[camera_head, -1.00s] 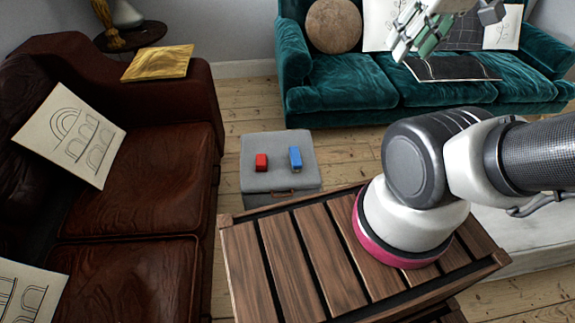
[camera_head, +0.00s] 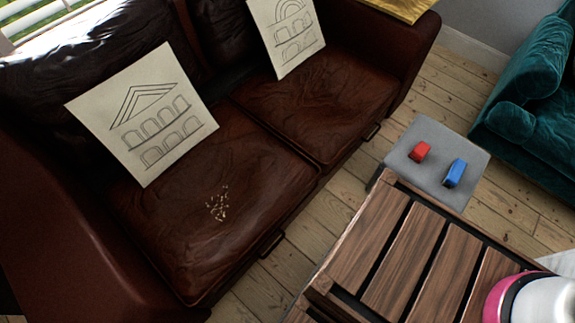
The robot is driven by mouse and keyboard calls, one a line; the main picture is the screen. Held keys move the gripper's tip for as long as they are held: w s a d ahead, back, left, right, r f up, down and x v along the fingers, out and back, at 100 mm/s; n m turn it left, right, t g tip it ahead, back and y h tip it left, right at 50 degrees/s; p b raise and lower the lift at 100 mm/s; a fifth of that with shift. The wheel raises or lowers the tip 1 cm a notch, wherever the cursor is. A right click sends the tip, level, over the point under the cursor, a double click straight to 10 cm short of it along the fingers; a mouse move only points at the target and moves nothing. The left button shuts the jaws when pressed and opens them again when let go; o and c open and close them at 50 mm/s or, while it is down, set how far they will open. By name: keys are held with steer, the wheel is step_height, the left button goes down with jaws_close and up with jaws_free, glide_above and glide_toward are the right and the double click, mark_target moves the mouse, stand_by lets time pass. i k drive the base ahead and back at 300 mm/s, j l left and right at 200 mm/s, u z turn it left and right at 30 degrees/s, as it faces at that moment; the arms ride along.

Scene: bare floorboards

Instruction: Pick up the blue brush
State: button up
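The blue brush (camera_head: 455,173) is a small blue block-like thing lying on top of a grey square stool (camera_head: 408,166), at the right of the head view. A small red thing (camera_head: 420,151) lies on the same stool, to the left of the blue one and apart from it. My gripper is outside the current view, so its distance from the brush cannot be seen. Only the pink and white base of my arm shows at the lower right corner.
A brown leather sofa (camera_head: 265,172) with drawn-on cushions (camera_head: 143,113) fills the left and middle. A teal sofa (camera_head: 530,120) stands at the right. Bare floorboards (camera_head: 440,85) show between the sofas. My slatted wooden top lies in front of the stool.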

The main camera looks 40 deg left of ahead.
mark_target(453, 177)
steer(key=l+u, duration=0.1)
steer(key=u, duration=1.1)
steer(key=k+l+u, duration=0.5)
steer(key=k+u, duration=0.15)
steer(key=u, duration=0.15)
steer(key=k+l, duration=0.1)
steer(key=k, duration=0.25)
steer(key=i+j, duration=0.35)
steer(key=j+z, duration=0.15)
steer(key=z, duration=1.5)
steer(key=i+j, duration=0.95)
steer(key=i+j+u, duration=0.05)
steer(key=i, duration=0.05)
